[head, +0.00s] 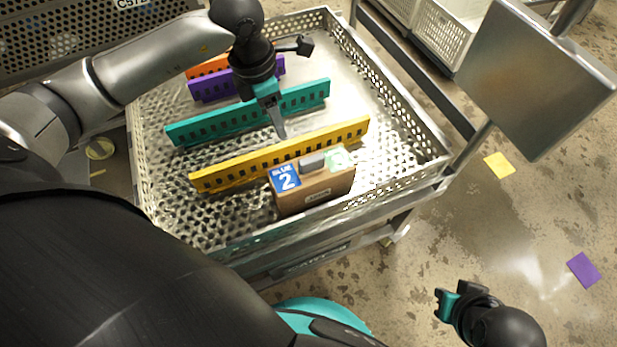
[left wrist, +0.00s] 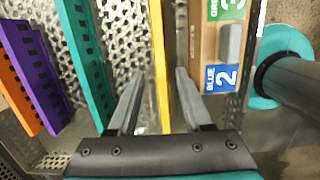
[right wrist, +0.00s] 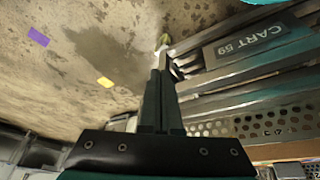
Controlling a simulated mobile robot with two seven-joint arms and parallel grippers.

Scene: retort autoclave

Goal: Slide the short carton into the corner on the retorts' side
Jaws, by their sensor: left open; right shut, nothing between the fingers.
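The short carton (head: 296,201), brown with a blue "BLUE 2" label, a green label and a grey block on top, stands in the perforated metal tray (head: 215,233). It is on the near side of the yellow divider (head: 236,170), close to the tray's near wall. In the left wrist view the carton (left wrist: 205,45) lies right of the fingers. My left gripper (head: 279,128) is open and empty, above the tray by the yellow divider and apart from the carton. My right gripper (head: 447,301) is shut and empty, outside the tray at the lower right.
Teal (head: 215,122), purple (head: 205,90) and orange (head: 200,68) dividers stand farther back in the tray. A grey panel (head: 535,80) on a post stands at the right. White crates (head: 440,35) stand behind. Tray floor is bare right of the carton. I cannot identify the retorts.

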